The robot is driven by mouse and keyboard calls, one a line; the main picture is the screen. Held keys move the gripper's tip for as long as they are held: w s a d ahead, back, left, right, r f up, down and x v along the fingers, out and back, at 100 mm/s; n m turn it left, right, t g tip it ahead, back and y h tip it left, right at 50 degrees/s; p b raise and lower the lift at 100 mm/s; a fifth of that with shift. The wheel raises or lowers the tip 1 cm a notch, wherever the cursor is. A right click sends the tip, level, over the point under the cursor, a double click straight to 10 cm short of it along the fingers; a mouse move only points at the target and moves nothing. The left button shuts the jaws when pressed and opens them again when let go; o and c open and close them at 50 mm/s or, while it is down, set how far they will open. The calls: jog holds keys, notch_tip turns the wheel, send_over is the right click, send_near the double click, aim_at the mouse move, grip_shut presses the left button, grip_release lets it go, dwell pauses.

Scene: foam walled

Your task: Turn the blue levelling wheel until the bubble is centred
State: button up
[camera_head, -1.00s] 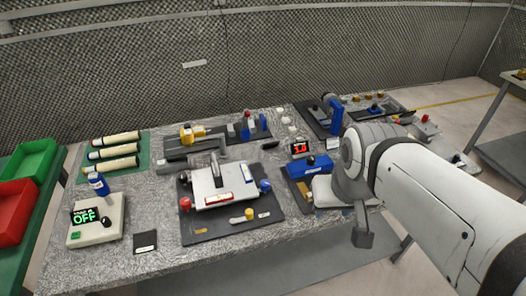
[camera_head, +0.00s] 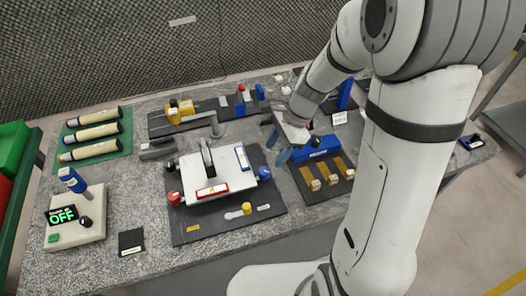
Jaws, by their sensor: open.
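A white levelling plate (camera_head: 225,179) with a dark handle sits on a dark base board (camera_head: 203,229) in the middle of the table. The blue levelling wheel (camera_head: 264,172) is at the plate's right corner, and a red wheel (camera_head: 173,197) is at its left corner. A blue-framed vial (camera_head: 242,157) and a red-framed vial (camera_head: 212,190) lie on the plate; their bubbles are too small to make out. My gripper (camera_head: 278,146) is open, pointing down above and a little behind the blue wheel, apart from it, with nothing visible between its fingers.
A blue block unit (camera_head: 315,149) with several brass pieces stands close to the right of my gripper. A yellow knob (camera_head: 246,208) stands on the board's front.

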aim_at(264, 170)
jog(key=x, duration=0.7)
jog(key=shift+a+f, duration=0.2)
jog(key=shift+f, duration=0.15)
jog(key=shift+c, duration=0.2)
jog(key=c, duration=0.9)
jog(key=shift+c, duration=0.2)
jog(key=shift+n, duration=0.3)
jog(key=shift+w+a+n+g+h, duration=0.15)
jog(key=shift+n+g, duration=0.35)
jog(key=shift+n, duration=0.7)
jog(key=shift+d+n+g+h, duration=0.1)
jog(key=shift+n+g+h, duration=0.3)
jog(key=shift+n, duration=1.1)
